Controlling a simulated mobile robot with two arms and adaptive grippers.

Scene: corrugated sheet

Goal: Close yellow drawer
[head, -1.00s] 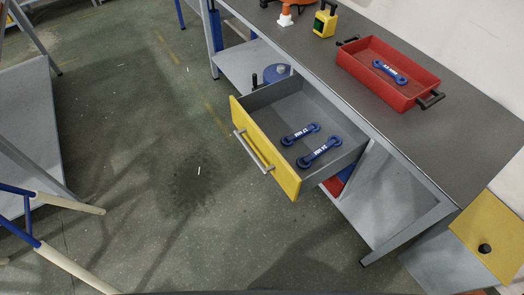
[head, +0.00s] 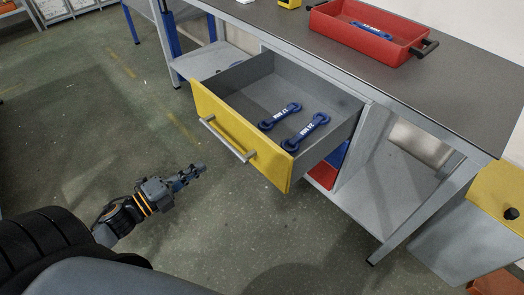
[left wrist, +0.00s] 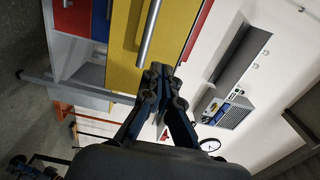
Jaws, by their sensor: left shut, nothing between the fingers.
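The yellow drawer (head: 240,135) is pulled out from under the grey workbench (head: 440,90). Its grey inside holds two blue wrenches, one (head: 281,115) farther in and one (head: 306,132) nearer the right side. A metal bar handle (head: 227,139) runs along its yellow front. My left gripper (head: 200,168) is shut and empty, in front of the drawer and apart from it in the head view. In the left wrist view the closed fingertips (left wrist: 163,72) point toward the yellow front (left wrist: 125,60) and the handle (left wrist: 148,35).
A red tray (head: 365,38) with a blue wrench stands on the benchtop. The floor before the drawer is open.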

